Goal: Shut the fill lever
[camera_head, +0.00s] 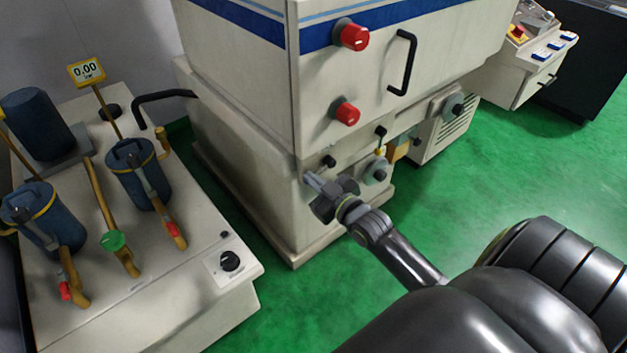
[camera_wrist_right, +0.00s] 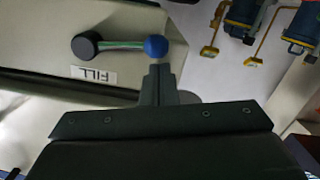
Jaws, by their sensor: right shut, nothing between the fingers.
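The rod lies level across that picture. An upside-down FILL label (camera_wrist_right: 94,75) is beside it on the pale panel. My right gripper (camera_wrist_right: 158,72) is shut and empty, its fingertips right at the blue knob; I cannot tell whether they touch. In the head view my right gripper (camera_head: 312,181) is at the lower front of the cream machine. I cannot make out the lever clearly there. My left gripper is out of view.
The cream machine (camera_head: 245,60) has red knobs (camera_head: 354,36) and a black handle (camera_head: 404,62) above my gripper. More valves (camera_head: 376,169) sit to its right. A bench with blue canisters (camera_head: 138,174) stands at the left. Green floor (camera_head: 480,150) is open at the right.

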